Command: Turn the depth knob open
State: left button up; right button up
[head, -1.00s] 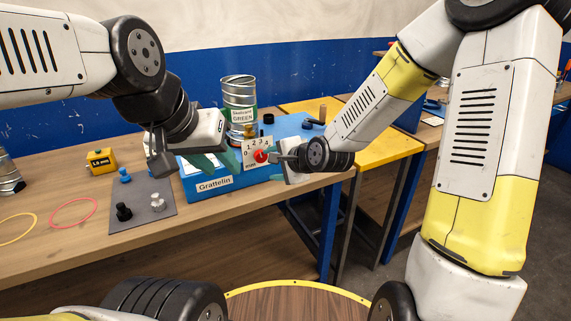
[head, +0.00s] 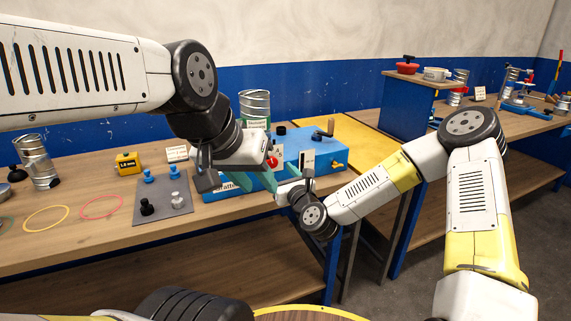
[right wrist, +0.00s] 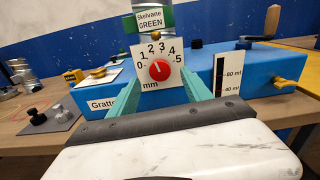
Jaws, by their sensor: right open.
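The depth knob is a red round knob (right wrist: 159,71) on a white plate marked 0 to 5 mm, on the front of a blue box (right wrist: 205,68) labelled "Gratte…". In the head view the knob (head: 272,161) is partly hidden. My right gripper (right wrist: 160,82) is open, with its teal fingers on either side of the knob's plate in the wrist view. Contact with the knob cannot be made out. My left gripper (head: 238,180) is in front of the box, left of the right one. Its fingertips overlap the box, so its opening is unclear.
A silver can (head: 255,103) with a green label stands behind the knob. A gauge (right wrist: 227,75) marked in ml and a yellow tap (right wrist: 285,82) are to the right. A grey mat (head: 160,203) with several pegs and a yellow block (head: 128,163) lie left on the bench.

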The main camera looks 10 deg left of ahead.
aim_at(273, 163)
jog(key=shift+x, duration=2.2)
grip_shut()
